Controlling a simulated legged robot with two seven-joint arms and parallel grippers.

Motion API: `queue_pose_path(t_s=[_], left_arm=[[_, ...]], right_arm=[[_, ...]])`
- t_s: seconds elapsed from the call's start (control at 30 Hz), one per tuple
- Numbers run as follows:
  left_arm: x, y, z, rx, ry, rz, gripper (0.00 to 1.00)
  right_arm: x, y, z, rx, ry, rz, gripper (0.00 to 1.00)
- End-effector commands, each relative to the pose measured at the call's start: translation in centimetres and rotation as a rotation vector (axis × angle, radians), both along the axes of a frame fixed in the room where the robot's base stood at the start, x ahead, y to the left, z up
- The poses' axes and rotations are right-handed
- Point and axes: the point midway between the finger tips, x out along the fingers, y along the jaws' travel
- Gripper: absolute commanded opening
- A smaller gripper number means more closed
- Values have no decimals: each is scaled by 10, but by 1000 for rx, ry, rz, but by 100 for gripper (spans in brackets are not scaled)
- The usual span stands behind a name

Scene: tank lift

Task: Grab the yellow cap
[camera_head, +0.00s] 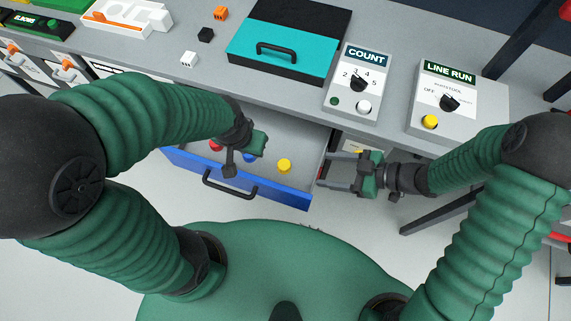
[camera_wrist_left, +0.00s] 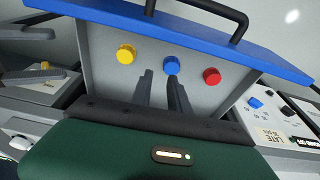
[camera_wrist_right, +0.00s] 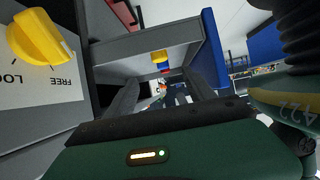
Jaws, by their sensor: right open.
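The yellow cap (camera_head: 284,165) sits on the floor of the open drawer (camera_head: 297,198), near its right side. Beside it are a blue cap (camera_head: 249,158) and a red cap (camera_head: 215,146). The yellow cap also shows in the left wrist view (camera_wrist_left: 127,54) and the right wrist view (camera_wrist_right: 160,57). My left gripper (camera_wrist_left: 160,74) is over the drawer with its fingers apart and empty, pointing toward the blue cap. My right gripper (camera_head: 325,172) is open and empty just right of the drawer, its fingers pointing left toward the yellow cap without touching it.
The drawer has a blue front with a black handle (camera_head: 229,184). A yellow knob (camera_wrist_right: 40,38) on a LOCK/FREE panel is close to my right gripper. On the bench above stand a teal-lidded box (camera_head: 280,55), a COUNT panel (camera_head: 357,80) and a LINE RUN panel (camera_head: 445,98).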

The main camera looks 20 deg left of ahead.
Motion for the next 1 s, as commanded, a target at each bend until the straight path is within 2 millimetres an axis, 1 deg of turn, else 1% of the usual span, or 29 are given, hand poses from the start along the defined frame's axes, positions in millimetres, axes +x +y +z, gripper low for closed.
queue_pose_path(t_s=[0.03,0.1,0.3,0.47,0.73,0.83,1.0], left_arm=[[0,0,-4,0,0,0,22],[0,0,-7,0,0,0,22],[0,0,-14,0,0,0,22],[0,0,-16,0,0,0,22],[0,0,-22,0,0,0,22],[0,0,-22,0,0,0,22],[0,0,-22,0,0,0,22]], right_arm=[[-2,12,-8,2,3,6,63],[-1,29,-17,3,3,5,63],[1,71,-39,2,1,4,63],[2,87,-47,1,1,2,63],[6,126,-68,0,1,3,63],[7,131,-70,-1,-1,2,63],[7,131,-70,0,-2,1,63]])
